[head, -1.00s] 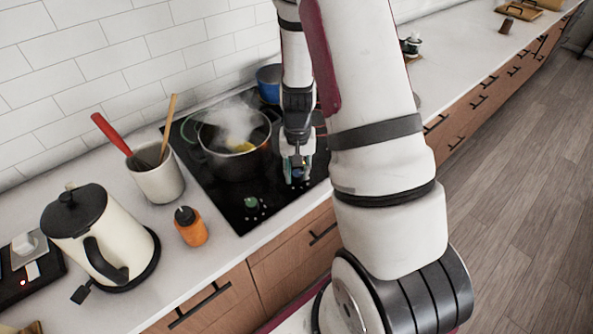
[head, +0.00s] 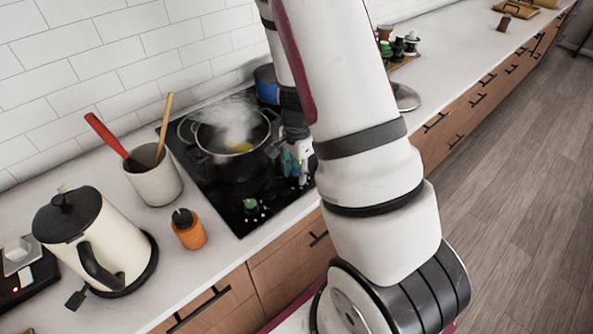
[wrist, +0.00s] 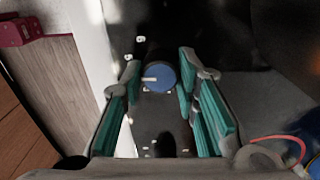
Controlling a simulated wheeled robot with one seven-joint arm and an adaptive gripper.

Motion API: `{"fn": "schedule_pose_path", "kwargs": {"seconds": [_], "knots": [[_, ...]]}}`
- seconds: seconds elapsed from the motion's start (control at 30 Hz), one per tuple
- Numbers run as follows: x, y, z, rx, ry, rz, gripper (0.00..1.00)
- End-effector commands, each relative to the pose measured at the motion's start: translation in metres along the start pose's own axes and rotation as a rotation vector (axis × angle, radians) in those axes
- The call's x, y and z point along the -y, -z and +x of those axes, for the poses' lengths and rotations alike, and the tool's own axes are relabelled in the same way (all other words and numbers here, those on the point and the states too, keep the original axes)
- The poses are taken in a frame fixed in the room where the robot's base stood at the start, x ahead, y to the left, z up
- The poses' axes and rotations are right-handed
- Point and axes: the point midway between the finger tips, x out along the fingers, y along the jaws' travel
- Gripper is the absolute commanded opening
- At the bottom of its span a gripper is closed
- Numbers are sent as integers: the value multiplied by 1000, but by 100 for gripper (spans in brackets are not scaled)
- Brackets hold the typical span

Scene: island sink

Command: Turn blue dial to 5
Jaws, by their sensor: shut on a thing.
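The blue dial (wrist: 161,77) is a round knob on the black cooktop (wrist: 160,133). Its white pointer mark points left in the wrist view. Small white marks lie around it, too blurred to read. My gripper (wrist: 159,80) has its teal-padded fingers on both sides of the dial and is shut on it. In the head view my gripper (head: 297,162) is at the right part of the cooktop, partly behind my arm, and the dial cannot be made out there. A green dial (head: 250,206) sits near the cooktop's front left corner.
A steaming pot (head: 235,160) stands on the cooktop close to my gripper, with a blue pot (head: 267,84) behind. The counter at right is mostly clear.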

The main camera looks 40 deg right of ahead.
Motion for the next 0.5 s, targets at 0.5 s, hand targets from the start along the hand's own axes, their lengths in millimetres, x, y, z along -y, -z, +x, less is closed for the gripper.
{"fn": "schedule_pose_path", "kwargs": {"seconds": [0.5], "knots": [[1,0,0,0,1,261,1]]}}
